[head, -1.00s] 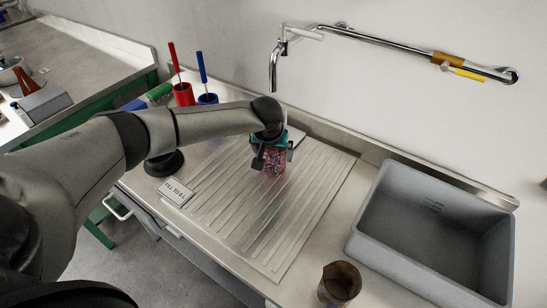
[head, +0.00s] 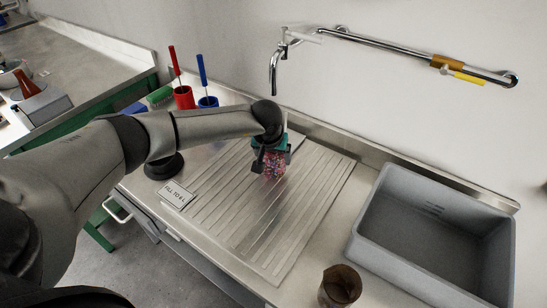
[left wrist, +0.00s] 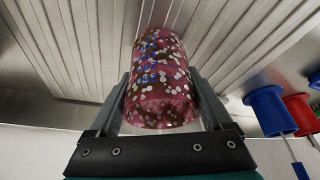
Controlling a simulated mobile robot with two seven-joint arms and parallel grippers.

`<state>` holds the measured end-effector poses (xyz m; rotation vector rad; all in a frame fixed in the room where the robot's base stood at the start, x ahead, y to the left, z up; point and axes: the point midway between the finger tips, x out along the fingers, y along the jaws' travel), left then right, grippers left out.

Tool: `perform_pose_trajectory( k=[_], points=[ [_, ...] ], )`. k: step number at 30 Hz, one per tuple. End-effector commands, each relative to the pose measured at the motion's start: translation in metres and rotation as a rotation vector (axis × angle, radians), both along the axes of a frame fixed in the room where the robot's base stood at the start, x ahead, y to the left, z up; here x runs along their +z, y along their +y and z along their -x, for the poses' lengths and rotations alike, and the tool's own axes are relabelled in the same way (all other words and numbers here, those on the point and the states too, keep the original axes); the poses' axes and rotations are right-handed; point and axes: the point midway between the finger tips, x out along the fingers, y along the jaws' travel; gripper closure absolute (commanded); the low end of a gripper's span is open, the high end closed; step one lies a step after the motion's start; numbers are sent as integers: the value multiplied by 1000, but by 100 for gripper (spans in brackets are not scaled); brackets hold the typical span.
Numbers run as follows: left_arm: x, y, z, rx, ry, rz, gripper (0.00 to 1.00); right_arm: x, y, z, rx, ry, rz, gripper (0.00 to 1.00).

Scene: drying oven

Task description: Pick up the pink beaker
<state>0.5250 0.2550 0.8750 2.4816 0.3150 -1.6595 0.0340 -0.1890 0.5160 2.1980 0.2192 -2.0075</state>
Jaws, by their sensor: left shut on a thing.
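My right gripper is not in view.
A brown beaker (head: 340,286) stands at the front. A grey basin (head: 365,225) is at the right. Red (head: 184,97) and blue (head: 207,101) holders with brushes stand at the back left. A faucet (head: 274,72) hangs above the ridged drainboard (head: 235,215). A label block (head: 176,194) sits at its left edge.

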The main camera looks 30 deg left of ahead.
Motion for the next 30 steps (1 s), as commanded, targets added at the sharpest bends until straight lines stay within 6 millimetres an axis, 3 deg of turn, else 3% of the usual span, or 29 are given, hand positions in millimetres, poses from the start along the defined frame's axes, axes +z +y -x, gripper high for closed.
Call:
perform_pose_trajectory(
  k=[8, 24, 30],
  points=[
    [10, 0, 3, 0, -3, 1, 89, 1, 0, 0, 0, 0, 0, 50],
    [74, 1, 3, -1, -4, 1, 89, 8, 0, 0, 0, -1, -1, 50],
    [70, 4, 25, -1, -2, -1, 89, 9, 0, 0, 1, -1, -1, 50]
  ],
)
